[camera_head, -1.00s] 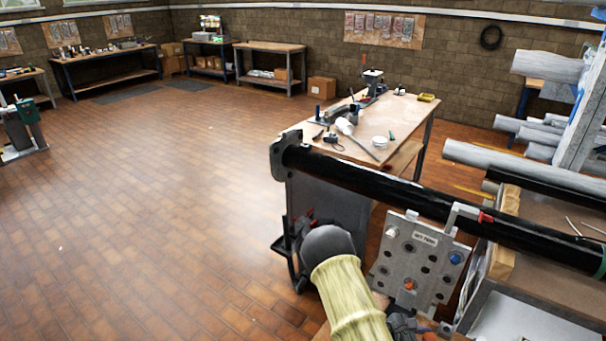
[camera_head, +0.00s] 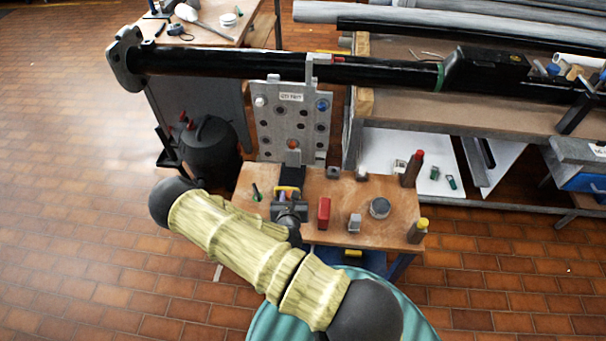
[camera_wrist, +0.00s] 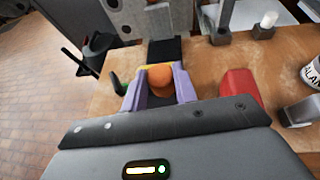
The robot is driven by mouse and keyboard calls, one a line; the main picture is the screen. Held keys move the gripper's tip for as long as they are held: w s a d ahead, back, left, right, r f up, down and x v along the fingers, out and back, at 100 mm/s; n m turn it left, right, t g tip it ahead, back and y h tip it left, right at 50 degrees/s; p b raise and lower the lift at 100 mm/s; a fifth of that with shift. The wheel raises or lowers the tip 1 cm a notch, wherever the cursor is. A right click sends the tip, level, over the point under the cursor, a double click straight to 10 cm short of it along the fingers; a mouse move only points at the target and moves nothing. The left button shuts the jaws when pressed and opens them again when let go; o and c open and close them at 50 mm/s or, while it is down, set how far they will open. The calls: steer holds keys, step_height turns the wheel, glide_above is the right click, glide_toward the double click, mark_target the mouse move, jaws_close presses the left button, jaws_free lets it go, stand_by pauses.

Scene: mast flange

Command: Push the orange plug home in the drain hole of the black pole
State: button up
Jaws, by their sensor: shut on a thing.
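My gripper (camera_head: 288,195) is low over the small wooden bench, with its purple fingers shut on an orange plug (camera_wrist: 160,76). The plug's rounded orange top shows between the fingertips in the wrist view. The black pole (camera_head: 220,64) lies level across the back of the head view, with a flange at its left end. The gripper is in front of and below the pole, apart from it. I cannot make out the drain hole in these views.
A grey plate with holes (camera_head: 292,122) hangs from the pole behind the gripper; an orange piece sits low on it. A red block (camera_head: 324,212), a grey can (camera_head: 380,207) and a red-capped bottle (camera_head: 413,168) stand right on the bench (camera_head: 340,190). Floor at left is clear.

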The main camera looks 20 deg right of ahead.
steer(key=s+a+f+n+y, duration=0.1)
steer(key=a, duration=0.1)
steer(key=s+a+f+n+y, duration=0.1)
steer(key=a+f+n+y, duration=0.1)
steer(key=s+a+f+n+t+y, duration=0.1)
steer(key=a+f+y, duration=0.1)
steer(key=shift+a+f+n+b, duration=0.1)
steer(key=shift+f+n+b, duration=0.2)
steer(key=shift+n, duration=0.1)
steer(key=shift+a, duration=0.1)
